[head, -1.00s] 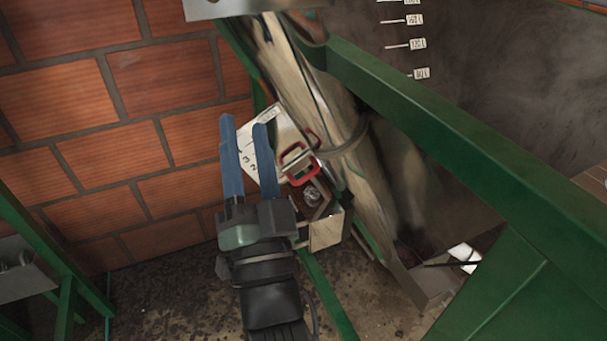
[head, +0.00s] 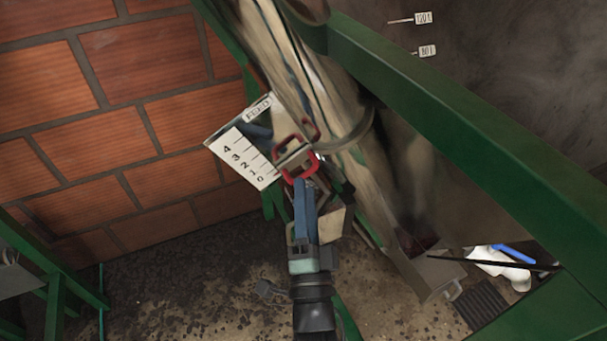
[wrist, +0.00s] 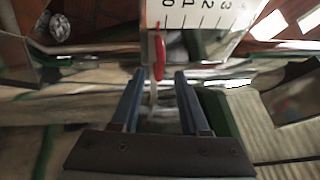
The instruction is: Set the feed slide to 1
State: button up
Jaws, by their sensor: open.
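The feed slide's red loop handle (head: 300,167) stands out beside the white scale plate (head: 243,158), marked FEED and numbered 0 to 4. In the wrist view the red handle (wrist: 159,57) shows edge-on, near the 0 end of the scale (wrist: 200,14); its exact reading cannot be told. My gripper (head: 304,186) is just below the handle in the head view, its blue fingers overlapping the handle's lower edge. In the wrist view my gripper (wrist: 157,76) is open and empty, with the handle ahead of the gap between the fingertips. Contact is not visible.
A slanted worn chute (head: 300,60) runs behind the handle, with a curved grey band (head: 352,137) close to its right. A green frame beam (head: 450,120) crosses the right side. A brick wall (head: 150,60) stands at left. The floor (head: 190,290) looks mostly open at lower left.

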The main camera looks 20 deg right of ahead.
aim_at(304, 173)
jog(key=shift+x, duration=2.15)
grip_shut()
